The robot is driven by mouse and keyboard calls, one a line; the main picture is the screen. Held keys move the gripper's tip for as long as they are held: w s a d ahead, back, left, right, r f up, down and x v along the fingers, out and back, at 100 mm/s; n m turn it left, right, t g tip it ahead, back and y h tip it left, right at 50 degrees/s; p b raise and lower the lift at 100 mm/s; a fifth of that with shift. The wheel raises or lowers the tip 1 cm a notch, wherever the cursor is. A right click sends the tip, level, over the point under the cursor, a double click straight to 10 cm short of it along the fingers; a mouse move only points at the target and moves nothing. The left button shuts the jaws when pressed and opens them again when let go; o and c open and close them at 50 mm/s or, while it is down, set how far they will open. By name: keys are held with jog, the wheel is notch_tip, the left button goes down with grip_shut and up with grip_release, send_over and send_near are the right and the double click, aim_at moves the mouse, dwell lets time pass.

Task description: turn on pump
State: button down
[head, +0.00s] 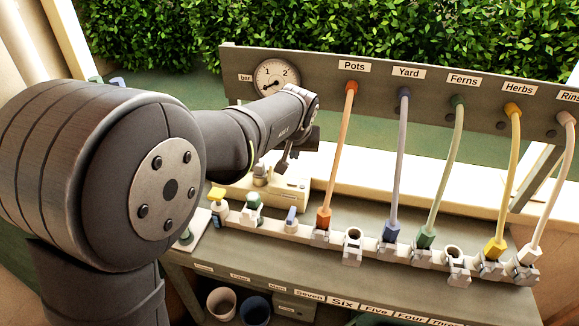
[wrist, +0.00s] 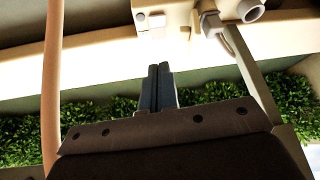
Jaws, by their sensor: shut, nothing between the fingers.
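The pump, a cream box (head: 285,193), stands on the bench behind the valve row, partly hidden by my arm and the fittings. In the wrist view its cream body (wrist: 180,48) fills the top middle, with a small pale switch-like part (wrist: 157,21) on its face and a grey pipe fitting (wrist: 245,12) at right. My gripper (head: 283,166) is over the pump in the head view. In the wrist view my gripper (wrist: 157,68) has its two dark fingers together, empty, pointing toward the pump just below the pale part. Contact cannot be told.
A pressure gauge (head: 277,78) is on the grey board behind. Labelled coloured hoses hang from it; the orange Pots hose (head: 338,155) is close right of my gripper and also shows in the wrist view (wrist: 53,90). A white manifold (head: 372,245) with several couplings runs in front.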

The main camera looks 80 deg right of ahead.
aim_at(296, 173)
jog(key=shift+w+d+m+g+y, duration=0.2)
jog(key=shift+w+d+m+g, duration=0.3)
jog(key=shift+d, duration=0.25)
jog(key=shift+w+d+m+g+y, duration=0.2)
jog(key=shift+w+d+m+g, duration=0.15)
jog(key=shift+d+m, duration=0.3)
jog(key=shift+d+f, duration=0.1)
jog(key=x, duration=1.3)
jog(key=shift+w+d+f, duration=0.1)
jog(key=shift+d+f, duration=0.05)
jog(key=shift+f, duration=0.2)
jog(key=shift+d+f+y, duration=0.25)
jog(key=shift+f+y, duration=0.05)
jog(key=shift+y, duration=0.1)
jog(key=shift+a, duration=0.1)
